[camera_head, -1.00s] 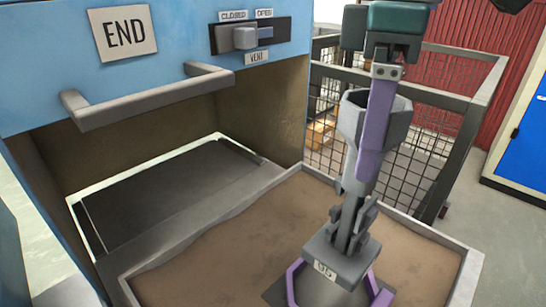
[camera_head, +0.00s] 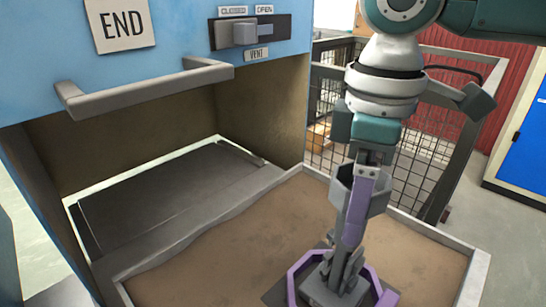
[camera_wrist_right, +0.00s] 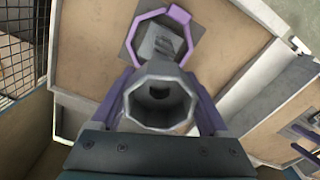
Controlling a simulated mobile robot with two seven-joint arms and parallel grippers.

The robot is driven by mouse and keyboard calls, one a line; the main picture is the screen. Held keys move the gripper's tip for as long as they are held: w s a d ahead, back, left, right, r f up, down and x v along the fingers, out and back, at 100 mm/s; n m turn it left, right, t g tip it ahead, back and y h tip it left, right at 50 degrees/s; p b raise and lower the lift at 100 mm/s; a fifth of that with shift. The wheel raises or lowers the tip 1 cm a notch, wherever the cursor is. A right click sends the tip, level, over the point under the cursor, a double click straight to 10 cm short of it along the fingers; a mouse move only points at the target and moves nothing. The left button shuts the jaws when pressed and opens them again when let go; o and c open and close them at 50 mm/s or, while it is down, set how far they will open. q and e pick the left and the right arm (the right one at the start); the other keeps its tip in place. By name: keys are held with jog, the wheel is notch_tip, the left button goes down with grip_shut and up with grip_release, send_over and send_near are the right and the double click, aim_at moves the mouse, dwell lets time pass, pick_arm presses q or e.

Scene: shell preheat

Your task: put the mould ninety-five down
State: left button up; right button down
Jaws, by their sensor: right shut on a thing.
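The mould (camera_head: 365,194) is grey, with an eight-sided cup on top, a narrow stem and a blocky base. My right gripper (camera_head: 353,222) is shut on it at the cup, one purple finger on each side in the right wrist view (camera_wrist_right: 160,98). The mould stands about upright, its base within the open purple ring (camera_head: 299,272) in the head view. The ring also shows in the right wrist view (camera_wrist_right: 133,37). I cannot tell whether the base touches the plate under it. No number shows on the mould now. My left gripper is not in view.
The ring sits in a pale-rimmed sand bed (camera_head: 215,262) with bare sand around it. A blue oven (camera_head: 180,40) with a handle (camera_head: 150,88) and open mouth stands left. A mesh fence (camera_head: 430,150) stands behind. Another purple piece (camera_wrist_right: 303,135) shows in the wrist view.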

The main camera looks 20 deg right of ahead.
jog(key=shift+f, duration=0.1)
jog(key=shift+f, duration=0.1)
grip_release()
jog(key=shift+f, duration=0.1)
jog(key=shift+r, duration=0.45)
notch_tip(320, 180, up, 12)
jog(key=p, duration=0.2)
jog(key=shift+f, duration=0.1)
